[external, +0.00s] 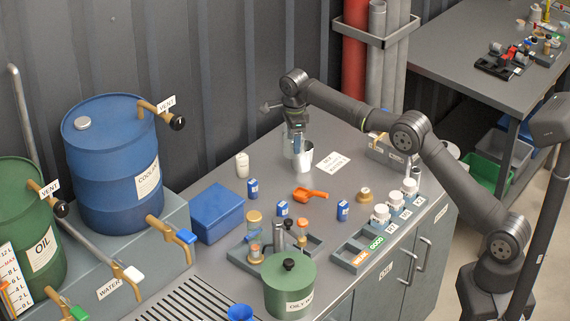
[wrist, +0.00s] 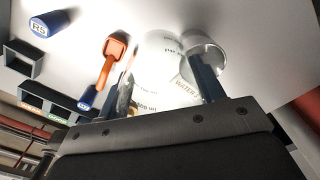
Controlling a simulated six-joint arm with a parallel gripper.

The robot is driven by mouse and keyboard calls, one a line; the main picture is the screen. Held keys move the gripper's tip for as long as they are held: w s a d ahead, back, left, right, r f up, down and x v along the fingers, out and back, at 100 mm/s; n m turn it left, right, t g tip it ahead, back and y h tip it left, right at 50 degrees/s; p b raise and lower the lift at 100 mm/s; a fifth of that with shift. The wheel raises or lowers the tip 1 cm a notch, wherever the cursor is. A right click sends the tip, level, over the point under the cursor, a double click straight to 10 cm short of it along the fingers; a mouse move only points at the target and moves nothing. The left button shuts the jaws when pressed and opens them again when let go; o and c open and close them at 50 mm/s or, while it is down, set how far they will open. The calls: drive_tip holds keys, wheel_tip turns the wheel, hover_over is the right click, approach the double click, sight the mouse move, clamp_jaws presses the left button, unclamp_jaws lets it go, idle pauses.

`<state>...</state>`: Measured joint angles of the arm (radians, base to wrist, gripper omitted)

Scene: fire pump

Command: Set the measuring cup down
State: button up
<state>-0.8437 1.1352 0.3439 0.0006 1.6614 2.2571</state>
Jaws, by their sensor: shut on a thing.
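My gripper (external: 298,136) points down over the back of the grey bench and is shut on the measuring cup. In the wrist view, the pale measuring cup (wrist: 160,68) with printed markings lies between my dark fingers (wrist: 165,92). A white, open-topped cup (external: 303,157) shows right beside the fingertips in the external view; its rim (wrist: 207,48) is behind the right finger in the wrist view. The fingers partly hide both, and I cannot tell whether the measuring cup's base touches the bench.
A white label card (external: 333,164) lies right of the cups. A rack with white-capped jars (external: 395,202) is at the right. Bare bench (external: 275,170) shows between them.

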drive_tip(key=a, duration=0.2)
drive_tip(key=shift+s+a+f, duration=0.2)
drive_tip(key=shift+s+a, duration=0.05)
drive_tip(key=shift+a, duration=0.05)
drive_tip(key=f, duration=0.3)
drive_tip(key=a+f, duration=0.1)
drive_tip(key=f, duration=0.6)
drive_tip(key=shift+s+a+f, duration=0.1)
drive_tip(key=shift+s+a, duration=0.2)
drive_tip(key=shift+f, duration=0.15)
drive_tip(key=o, duration=1)
drive_tip(key=shift+c, duration=0.2)
wheel_tip(320, 180, up, 8)
drive_tip(key=shift+f, duration=0.15)
